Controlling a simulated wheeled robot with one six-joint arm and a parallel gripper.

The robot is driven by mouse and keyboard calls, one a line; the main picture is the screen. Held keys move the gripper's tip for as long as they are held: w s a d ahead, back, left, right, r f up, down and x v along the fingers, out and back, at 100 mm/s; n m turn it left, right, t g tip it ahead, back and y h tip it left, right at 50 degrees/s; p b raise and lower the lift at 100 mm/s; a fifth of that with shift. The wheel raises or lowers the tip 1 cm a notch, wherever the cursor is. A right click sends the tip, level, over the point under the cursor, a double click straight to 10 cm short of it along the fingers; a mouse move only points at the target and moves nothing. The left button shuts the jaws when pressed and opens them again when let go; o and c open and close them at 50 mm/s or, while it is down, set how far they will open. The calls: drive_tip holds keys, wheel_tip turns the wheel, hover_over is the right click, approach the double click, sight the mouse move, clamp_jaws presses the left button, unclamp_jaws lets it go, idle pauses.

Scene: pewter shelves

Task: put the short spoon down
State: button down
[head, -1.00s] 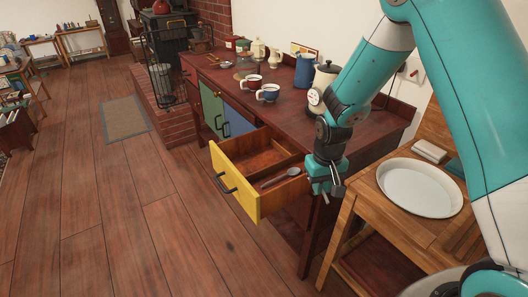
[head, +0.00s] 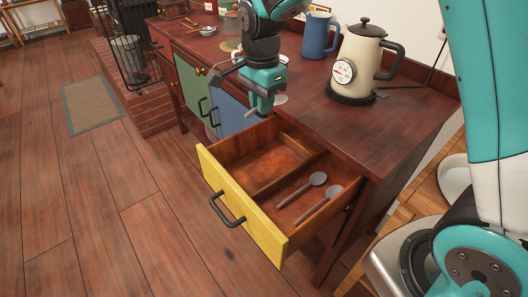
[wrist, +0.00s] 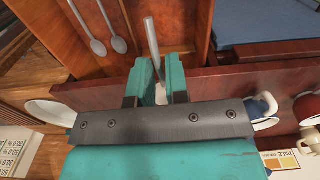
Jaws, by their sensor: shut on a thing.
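My gripper (head: 262,108) is shut on a grey spoon and holds it above the open yellow-fronted drawer (head: 232,200). In the wrist view the spoon's handle (wrist: 150,38) sticks out beyond my jaws (wrist: 154,74); its lower part is hidden between them. In the head view a grey end (head: 281,99) shows just right of the jaws. Two other grey spoons, one (head: 302,189) and another (head: 319,205), lie side by side in the drawer's right compartment. The left compartment (head: 265,160) looks empty. A thin wooden divider separates the compartments.
A cream kettle with a dial (head: 361,60) stands on the dark red counter (head: 330,115), right of my gripper. A blue jug (head: 319,36) stands behind. A cup is partly hidden by my arm. Green and blue cupboard doors (head: 232,113) lie left of the drawer.

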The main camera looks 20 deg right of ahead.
sight(261, 169)
drive_tip(key=shift+w+a+f, duration=0.1)
drive_tip(key=shift+w+f, duration=0.1)
drive_tip(key=shift+w, duration=0.1)
wheel_tip(261, 169, down, 19)
drive_tip(key=shift+f+b, duration=0.15)
drive_tip(key=shift+b, duration=0.3)
drive_tip(key=shift+f, duration=0.3)
drive_tip(key=c, duration=1.6)
unclamp_jaws()
drive_tip(key=shift+f, duration=0.1)
drive_tip(key=o, duration=0.5)
